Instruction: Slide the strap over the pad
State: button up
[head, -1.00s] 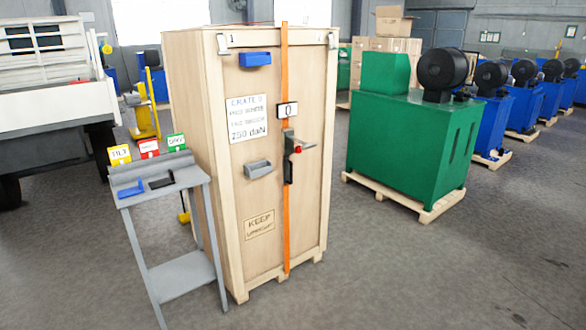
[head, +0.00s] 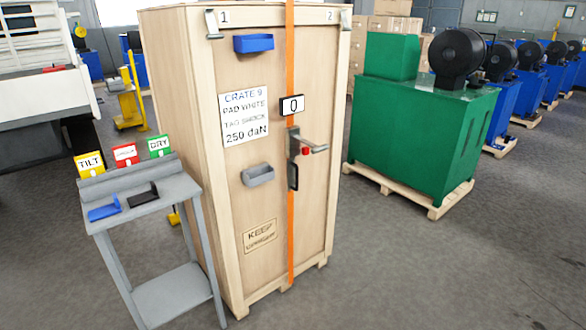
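A tall wooden crate (head: 180,110) stands upright in the middle of the head view. An orange strap (head: 291,225) runs straight down its front, between the marks 1 and 2. Pale angled pieces sit at the crate's top corners, one by mark 1 (head: 213,24) and one by mark 2 (head: 346,18); the strap is apart from both. I cannot tell whether they are pads. A tensioner (head: 293,150) with a grey handle and red button sits on the strap, below a display (head: 292,105) reading 0. The crate label (head: 245,117) appears to say pad white, 250 daN. My gripper is not in view.
A grey stand (head: 140,205) at the left holds a blue piece (head: 104,211), a black piece (head: 142,197) and yellow, red and green tags. A green machine (head: 420,140) stands right. Front floor is clear.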

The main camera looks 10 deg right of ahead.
aim_at(291, 104)
jog(key=u, duration=0.1)
jog(key=i, duration=0.6)
jog(key=u, duration=0.7)
jog(key=i, duration=0.5)
jog(key=u, duration=0.3)
